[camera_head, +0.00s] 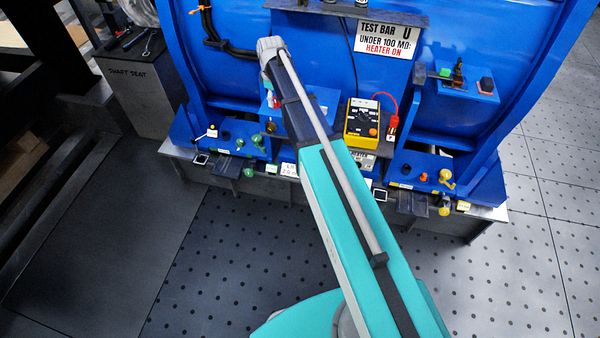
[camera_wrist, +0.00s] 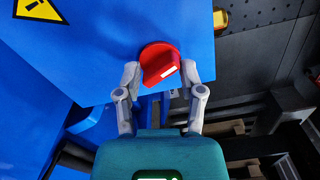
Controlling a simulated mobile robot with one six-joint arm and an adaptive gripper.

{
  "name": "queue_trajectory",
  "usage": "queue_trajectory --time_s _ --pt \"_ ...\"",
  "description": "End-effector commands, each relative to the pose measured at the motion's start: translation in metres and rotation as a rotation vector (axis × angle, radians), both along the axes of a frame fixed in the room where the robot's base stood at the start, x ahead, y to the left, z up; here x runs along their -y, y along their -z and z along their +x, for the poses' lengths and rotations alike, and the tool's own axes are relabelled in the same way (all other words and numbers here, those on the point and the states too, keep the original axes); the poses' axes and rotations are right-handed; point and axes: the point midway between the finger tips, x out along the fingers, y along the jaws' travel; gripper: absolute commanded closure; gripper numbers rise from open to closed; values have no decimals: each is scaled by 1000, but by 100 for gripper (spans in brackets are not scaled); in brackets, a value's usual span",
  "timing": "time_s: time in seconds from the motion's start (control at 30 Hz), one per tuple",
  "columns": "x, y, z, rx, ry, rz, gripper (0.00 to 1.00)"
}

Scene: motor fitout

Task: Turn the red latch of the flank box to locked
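The red latch (camera_wrist: 158,62) is a round knob with a raised grip on the blue flank box (camera_wrist: 85,50). Its white mark slants up to the right. In the wrist view my gripper (camera_wrist: 160,74) has one finger on each side of the latch. The fingers are apart, with the latch's lower part between the tips, and narrow gaps seem to show beside it. Whether a finger touches it I cannot tell. In the head view my arm reaches up to the blue housing; the gripper and latch are not visible there.
A yellow warning sign (camera_wrist: 41,9) is on the box face. In the head view a yellow meter (camera_head: 362,122) stands right of my arm, with a red lead beside it. A grey shaft seat stand (camera_head: 146,95) is at left. The perforated floor (camera_head: 215,270) in front is clear.

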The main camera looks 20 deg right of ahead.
Motion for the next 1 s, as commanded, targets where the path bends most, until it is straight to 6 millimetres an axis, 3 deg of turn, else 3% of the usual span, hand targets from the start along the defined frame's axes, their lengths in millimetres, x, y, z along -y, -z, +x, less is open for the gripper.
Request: queue_trajectory --time_s 0.4,1.0 --pt "0 0 0 0 -269 0 50" --pt "0 -55 0 0 -259 0 50"
